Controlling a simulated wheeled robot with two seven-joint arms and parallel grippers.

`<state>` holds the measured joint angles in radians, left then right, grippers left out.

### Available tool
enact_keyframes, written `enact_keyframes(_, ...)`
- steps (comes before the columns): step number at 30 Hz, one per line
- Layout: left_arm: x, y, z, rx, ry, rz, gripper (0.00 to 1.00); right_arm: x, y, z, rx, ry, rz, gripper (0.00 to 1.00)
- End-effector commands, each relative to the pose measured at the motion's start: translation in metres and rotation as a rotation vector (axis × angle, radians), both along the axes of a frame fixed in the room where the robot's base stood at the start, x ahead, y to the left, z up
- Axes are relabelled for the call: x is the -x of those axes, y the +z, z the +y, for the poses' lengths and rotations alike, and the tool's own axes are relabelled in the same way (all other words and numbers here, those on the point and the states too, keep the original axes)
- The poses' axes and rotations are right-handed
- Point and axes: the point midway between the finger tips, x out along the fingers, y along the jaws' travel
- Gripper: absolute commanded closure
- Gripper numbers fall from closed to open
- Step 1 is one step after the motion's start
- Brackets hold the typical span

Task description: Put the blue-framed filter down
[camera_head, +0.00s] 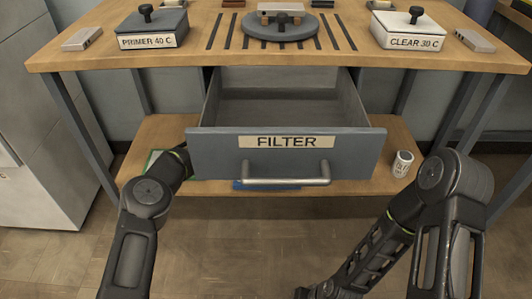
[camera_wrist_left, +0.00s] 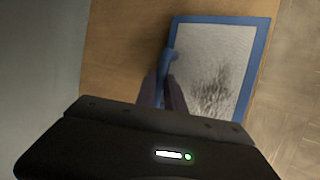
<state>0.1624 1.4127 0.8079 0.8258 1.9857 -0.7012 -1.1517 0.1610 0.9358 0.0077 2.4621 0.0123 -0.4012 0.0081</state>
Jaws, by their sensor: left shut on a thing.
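The blue-framed filter (camera_wrist_left: 215,70) shows in the left wrist view, with pale grey mesh and a dark smudge on it. My left gripper (camera_wrist_left: 165,78) is shut on a blue part at its left edge. The filter is over the wooden lower shelf (camera_wrist_left: 110,60); I cannot tell whether it touches it. In the head view a strip of blue (camera_head: 262,185) shows below the drawer front, and the drawer hides the rest and my left fingertips. My right arm reaches down to the bottom edge, where its gripper (camera_head: 320,291) is barely in view.
The grey FILTER drawer (camera_head: 225,158) is pulled open above the lower shelf and looks empty inside. A green-edged item (camera_head: 152,160) lies on the shelf at left, a white cup (camera_head: 402,164) at right. Labelled boxes stand on the bench top (camera_head: 85,62).

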Motion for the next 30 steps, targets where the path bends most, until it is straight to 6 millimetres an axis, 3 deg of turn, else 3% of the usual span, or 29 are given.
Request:
enact_keyframes(1,0.0,-0.001,0.0,0.001,0.0,0.0,1.0,0.0,-0.001,0.0,0.0,0.0,0.0,0.64)
enact_keyframes(2,0.0,-0.002,0.0,0.0,0.0,0.0,0.85,0.0,-0.001,0.0,0.0,0.0,0.0,0.64)
enact_keyframes(10,0.0,-0.001,0.0,0.0,0.0,0.0,0.65,0.0,0.0,0.0,0.0,0.0,0.0,0.64)
enact_keyframes(23,0.003,0.009,0.002,0.0,-0.001,0.0,0.65,0.001,0.008,0.0,0.001,0.001,0.002,0.64)
enact_keyframes(30,0.02,0.013,0.015,-0.002,-0.002,-0.001,0.65,0.004,0.021,0.0,0.0,0.005,0.007,0.64)
